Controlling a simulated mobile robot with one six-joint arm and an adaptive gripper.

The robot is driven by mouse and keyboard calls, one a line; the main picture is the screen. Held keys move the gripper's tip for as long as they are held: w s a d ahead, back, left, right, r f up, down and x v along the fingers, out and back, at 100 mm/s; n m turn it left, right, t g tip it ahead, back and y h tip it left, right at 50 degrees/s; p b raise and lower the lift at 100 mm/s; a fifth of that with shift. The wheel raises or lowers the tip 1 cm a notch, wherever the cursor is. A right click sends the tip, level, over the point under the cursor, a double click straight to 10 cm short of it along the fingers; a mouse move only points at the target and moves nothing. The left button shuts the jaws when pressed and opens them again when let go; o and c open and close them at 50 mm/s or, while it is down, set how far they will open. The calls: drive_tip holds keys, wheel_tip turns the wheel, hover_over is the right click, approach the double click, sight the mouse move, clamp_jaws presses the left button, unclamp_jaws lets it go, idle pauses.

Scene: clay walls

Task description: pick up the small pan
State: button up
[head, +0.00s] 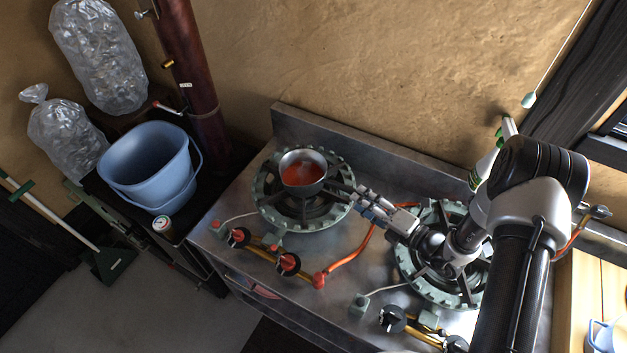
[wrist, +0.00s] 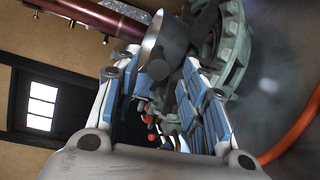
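The small pan (head: 303,171) sits on the left gas burner (head: 262,205) with orange-red contents in it. Its dark handle (head: 340,187) points right, toward my gripper (head: 365,200). In the wrist view the grey side of the pan (wrist: 166,42) shows just beyond the fingertips. My gripper (wrist: 160,68) is open there, its two fingers spread apart with the near end of the pan between and beyond their tips. The handle is seen nearly end-on, and I cannot tell whether a finger touches it.
A right burner (head: 410,262) lies under my arm. An orange hose (head: 352,252) and knobs (head: 288,264) are along the stove's front. A blue bucket (head: 150,170) stands left. A green-white bottle (head: 484,166) stands behind the arm. The steel backsplash (head: 350,145) bounds the rear.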

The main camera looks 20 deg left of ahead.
sight(338, 183)
drive_tip(key=shift+b+x, duration=0.55)
drive_tip(key=shift+x, duration=2.6)
drive_tip(key=shift+r, duration=0.25)
clamp_jaws()
